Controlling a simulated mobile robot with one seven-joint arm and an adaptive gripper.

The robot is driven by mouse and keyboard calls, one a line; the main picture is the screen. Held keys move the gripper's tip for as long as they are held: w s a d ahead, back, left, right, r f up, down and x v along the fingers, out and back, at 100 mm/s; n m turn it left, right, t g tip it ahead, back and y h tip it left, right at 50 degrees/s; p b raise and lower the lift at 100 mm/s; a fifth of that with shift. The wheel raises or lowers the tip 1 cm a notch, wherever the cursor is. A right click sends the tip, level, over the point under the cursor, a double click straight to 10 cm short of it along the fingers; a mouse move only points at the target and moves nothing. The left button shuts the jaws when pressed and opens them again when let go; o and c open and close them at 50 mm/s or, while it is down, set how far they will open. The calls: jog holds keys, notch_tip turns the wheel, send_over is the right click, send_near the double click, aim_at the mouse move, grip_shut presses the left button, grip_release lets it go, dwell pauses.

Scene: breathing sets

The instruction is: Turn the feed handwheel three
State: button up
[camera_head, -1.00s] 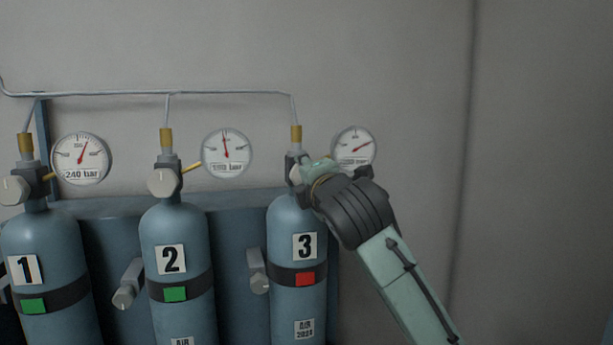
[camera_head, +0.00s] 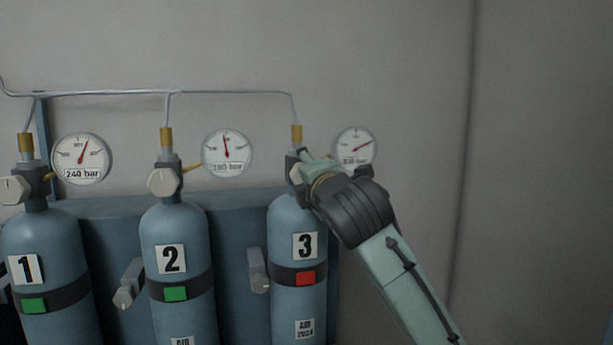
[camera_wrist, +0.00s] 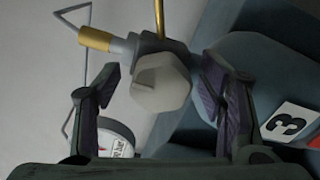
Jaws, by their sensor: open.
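Cylinder 3 (camera_head: 285,225) is blue, with a "3" label and a red tag, at the right of the row. Its pale faceted handwheel (camera_head: 295,174) is partly hidden behind my gripper (camera_head: 305,168) in the head view. In the wrist view the handwheel (camera_wrist: 161,83) lies between the two spread fingers of my gripper (camera_wrist: 160,72). A gap shows on each side of the handwheel, so the fingers look apart from it. The gauge of cylinder 3 (camera_head: 354,146) is on the wall behind, and my gripper and wrist cover its lower edge.
Cylinder 2 (camera_head: 172,232) and cylinder 1 (camera_head: 40,240) stand to the left, each with a green tag, a handwheel and a gauge. A thin pipe (camera_head: 230,93) runs above them. The wall to the right of my arm is bare.

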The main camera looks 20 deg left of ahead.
jog(key=o, duration=0.4)
jog(key=r, duration=0.6)
jog(key=w+r, duration=0.1)
jog(key=r, duration=0.3)
jog(key=shift+a, duration=0.1)
jog(key=shift+c, duration=0.2)
jog(key=shift+g+h, duration=0.5)
jog(key=shift+h, duration=0.2)
jog(key=f, duration=0.4)
jog(key=shift+w+f, duration=0.2)
jog(key=shift+f, duration=0.15)
jog(key=shift+c, duration=0.6)
jog(key=shift+s+d+f, duration=0.2)
jog(key=shift+s+f, duration=0.05)
jog(key=shift+c, duration=0.8)
jog(key=shift+f+b+v, duration=0.2)
jog(key=shift+b+v, duration=0.15)
jog(key=shift+v, duration=1.15)
jog(key=shift+c, duration=0.4)
send_near(304, 147)
jog(key=shift+s+d+f, duration=0.7)
jog(key=shift+s+f, duration=0.2)
jog(key=shift+b+v, duration=0.6)
jog(key=shift+v, duration=0.75)
jog(key=shift+f, duration=0.2)
jog(key=shift+p, duration=0.3)
